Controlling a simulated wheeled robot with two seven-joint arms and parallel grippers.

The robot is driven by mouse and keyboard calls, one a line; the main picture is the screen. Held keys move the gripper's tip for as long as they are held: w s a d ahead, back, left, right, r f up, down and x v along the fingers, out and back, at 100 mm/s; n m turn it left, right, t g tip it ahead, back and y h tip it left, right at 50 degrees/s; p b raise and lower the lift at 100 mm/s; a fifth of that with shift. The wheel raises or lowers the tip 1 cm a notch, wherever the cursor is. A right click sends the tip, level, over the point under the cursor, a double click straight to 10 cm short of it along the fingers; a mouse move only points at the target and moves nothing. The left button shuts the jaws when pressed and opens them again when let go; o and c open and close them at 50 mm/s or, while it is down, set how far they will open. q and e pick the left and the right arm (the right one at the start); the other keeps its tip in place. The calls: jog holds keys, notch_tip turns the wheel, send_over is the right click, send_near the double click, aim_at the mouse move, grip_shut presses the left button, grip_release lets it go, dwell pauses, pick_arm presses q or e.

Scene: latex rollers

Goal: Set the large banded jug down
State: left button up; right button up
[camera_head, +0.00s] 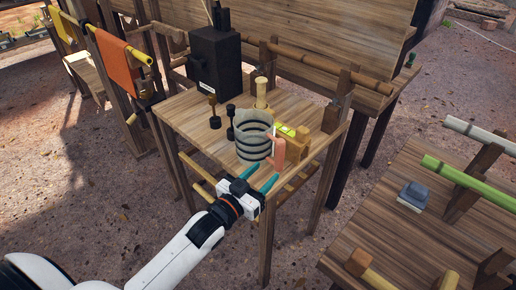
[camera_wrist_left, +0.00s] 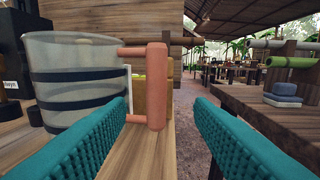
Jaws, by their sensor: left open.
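The large banded jug (camera_head: 252,143) is grey and translucent with dark bands. It stands upright on the small wooden table (camera_head: 183,112), close to its front edge. Its salmon-coloured handle (camera_head: 279,153) points to the front right. My left gripper (camera_head: 262,178) is open and empty, just in front of the table edge, with its teal fingers toward the handle and apart from it. In the left wrist view the jug (camera_wrist_left: 75,75) is at the left and the handle (camera_wrist_left: 157,88) appears between and beyond the fingertips. The near finger hides part of the jug's base. My right gripper is not in view.
A black box (camera_head: 214,62) stands at the table's back left. Dark-headed pegs (camera_head: 230,125) are left of the jug, and a yellow block with a level (camera_head: 300,140) is right behind the handle. A second table (camera_head: 400,225) with rollers is at the right.

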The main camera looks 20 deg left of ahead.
aim_at(277, 157)
pick_arm(q)
jog(key=x, duration=0.3)
jog(key=shift+w, duration=0.15)
jog(key=x, duration=0.5)
jog(key=shift+w+a+r+p, duration=0.1)
jog(key=shift+w+r+p, duration=0.1)
jog(key=shift+r+p, duration=0.2)
grip_shut()
